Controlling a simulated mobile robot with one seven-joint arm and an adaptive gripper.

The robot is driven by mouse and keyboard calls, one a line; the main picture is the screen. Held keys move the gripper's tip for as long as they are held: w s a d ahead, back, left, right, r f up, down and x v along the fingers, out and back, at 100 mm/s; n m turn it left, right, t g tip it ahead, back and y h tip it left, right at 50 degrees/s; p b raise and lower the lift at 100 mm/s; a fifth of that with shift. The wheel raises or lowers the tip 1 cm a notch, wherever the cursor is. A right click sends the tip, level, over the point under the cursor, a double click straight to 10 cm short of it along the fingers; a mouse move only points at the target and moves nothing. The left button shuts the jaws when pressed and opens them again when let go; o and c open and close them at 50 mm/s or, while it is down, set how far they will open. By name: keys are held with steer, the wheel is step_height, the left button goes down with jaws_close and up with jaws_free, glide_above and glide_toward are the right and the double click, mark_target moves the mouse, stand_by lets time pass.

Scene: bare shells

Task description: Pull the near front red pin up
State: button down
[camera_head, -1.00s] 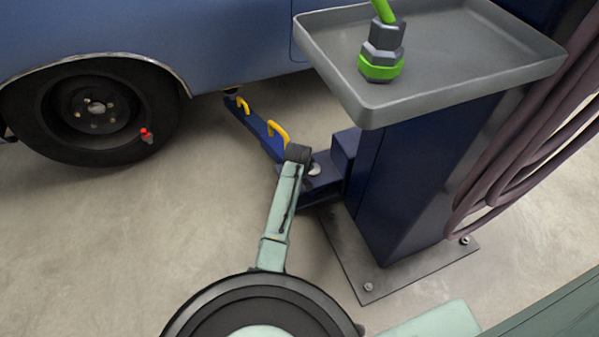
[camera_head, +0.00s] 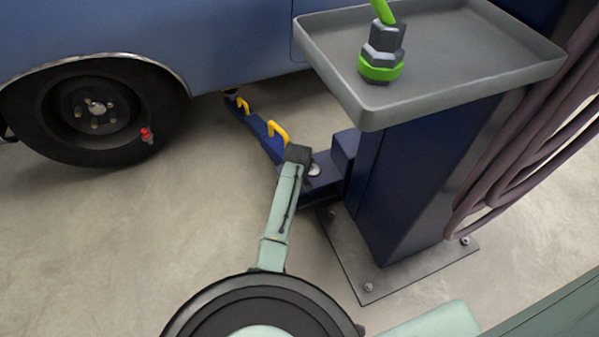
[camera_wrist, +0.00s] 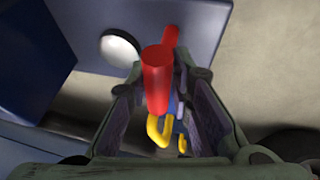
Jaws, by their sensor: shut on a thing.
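The red pin (camera_wrist: 157,82) stands between the two fingers of my gripper (camera_wrist: 160,92) in the wrist view, its round top towards the camera. My gripper is shut on it. A second red piece (camera_wrist: 171,38) shows just behind it; whether the two are joined I cannot tell. In the head view my gripper (camera_head: 298,154) is a dark block over the inner end of the blue lift arm (camera_head: 262,135), beside the post. It hides the pin there.
A pale round cap (camera_wrist: 121,48) sits beside the pin. Yellow handles (camera_head: 278,132) rise from the lift arm. The blue post (camera_head: 410,180) with a grey tray (camera_head: 460,75) stands right; a car wheel (camera_head: 95,112) stands left. The floor between is clear.

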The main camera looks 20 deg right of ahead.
steer(key=r+p, duration=0.3)
steer(key=r, duration=0.1)
steer(key=shift+d+r, duration=0.1)
steer(key=shift+d, duration=0.1)
steer(key=c, duration=1.7)
jaws_free()
steer(key=shift+o, duration=1.2)
steer(key=shift+a, duration=0.1)
step_height(320, 180, up, 10)
